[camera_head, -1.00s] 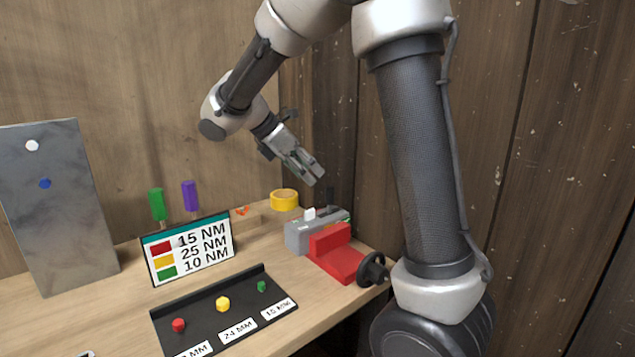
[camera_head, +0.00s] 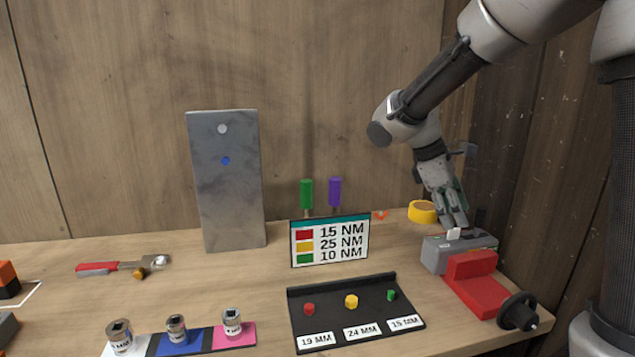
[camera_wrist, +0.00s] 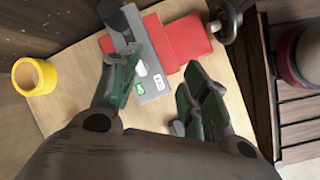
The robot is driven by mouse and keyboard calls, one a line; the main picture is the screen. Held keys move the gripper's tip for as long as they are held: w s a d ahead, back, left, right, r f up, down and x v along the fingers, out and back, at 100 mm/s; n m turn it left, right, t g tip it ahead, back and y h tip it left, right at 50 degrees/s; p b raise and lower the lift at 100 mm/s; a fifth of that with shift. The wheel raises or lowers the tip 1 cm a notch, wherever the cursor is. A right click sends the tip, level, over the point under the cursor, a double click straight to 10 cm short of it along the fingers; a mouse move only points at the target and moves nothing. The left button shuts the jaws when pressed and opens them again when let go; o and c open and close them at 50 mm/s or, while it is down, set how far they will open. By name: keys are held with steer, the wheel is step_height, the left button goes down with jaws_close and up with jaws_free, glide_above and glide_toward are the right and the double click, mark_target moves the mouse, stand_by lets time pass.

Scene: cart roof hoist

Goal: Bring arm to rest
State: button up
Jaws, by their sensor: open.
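My gripper (camera_head: 455,218) hangs at the back right of the bench, pointing down, above and just behind a grey box-shaped device (camera_head: 437,256). In the wrist view my gripper (camera_wrist: 160,82) has its fingers spread with nothing held between them. The grey device (camera_wrist: 152,70) shows beyond the fingertips, with a white knob and small labels on top. I cannot tell whether a fingertip touches it.
A red vise (camera_head: 474,284) with a black handwheel (camera_head: 518,311) stands in front of the device. A yellow tape roll (camera_head: 422,212) lies left of my gripper. A torque sign (camera_head: 330,242), a bolt tray (camera_head: 355,312), a metal plate (camera_head: 225,190), sockets (camera_head: 176,328) and a wrench (camera_head: 122,266) occupy the bench.

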steer(key=s+d+r+m+t+y, duration=0.2)
steer(key=s+m, duration=0.4)
steer(key=s, duration=0.4)
steer(key=s+d+r+m+t+y, duration=0.2)
steer(key=s+m, duration=0.4)
steer(key=s, duration=0.4)
steer(key=shift+s+d+t+y, duration=0.15)
steer(key=shift+d+t+y, duration=0.35)
steer(key=shift+d+y, duration=0.25)
steer(key=shift+r, duration=0.1)
